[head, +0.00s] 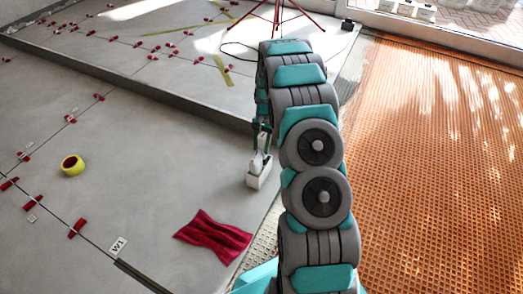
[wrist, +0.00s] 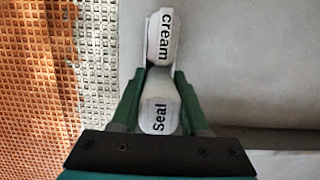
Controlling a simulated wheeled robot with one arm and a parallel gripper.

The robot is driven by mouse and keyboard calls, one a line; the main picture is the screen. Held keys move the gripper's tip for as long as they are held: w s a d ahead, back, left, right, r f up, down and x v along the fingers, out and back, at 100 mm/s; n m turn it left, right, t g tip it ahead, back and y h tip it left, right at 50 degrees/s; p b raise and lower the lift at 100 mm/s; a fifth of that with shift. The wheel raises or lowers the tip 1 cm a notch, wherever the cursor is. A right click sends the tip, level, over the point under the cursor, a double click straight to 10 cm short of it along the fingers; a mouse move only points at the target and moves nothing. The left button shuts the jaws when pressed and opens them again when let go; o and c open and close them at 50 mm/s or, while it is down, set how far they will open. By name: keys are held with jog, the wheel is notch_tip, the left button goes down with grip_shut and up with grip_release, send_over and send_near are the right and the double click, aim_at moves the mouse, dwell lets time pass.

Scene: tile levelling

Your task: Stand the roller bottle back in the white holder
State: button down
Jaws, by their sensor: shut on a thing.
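The white holder (head: 257,181) is a small open box standing on the grey slab near its right edge. The white roller bottle (head: 257,164) is at the holder's top, between my fingers, and looks roughly upright. My gripper (head: 262,142) reaches down over the holder from the arm. A white piece lettered "cream" (wrist: 162,38) lies just beyond the fingertips. I cannot tell how deep the bottle is in the holder.
A dark red cloth (head: 213,237) lies in front of the holder. A yellow tape roll (head: 72,165) and red clips sit on the tiles to the left. A raised slab edge (head: 150,92) runs behind. Orange matting (head: 440,150) covers the right side.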

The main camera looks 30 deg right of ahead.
aim_at(262, 152)
jog(key=shift+x, duration=1.1)
jog(key=shift+w+d+f, duration=0.15)
jog(key=shift+d+f, duration=0.05)
jog(key=shift+f, duration=0.5)
jog(key=shift+c, duration=2)
grip_release()
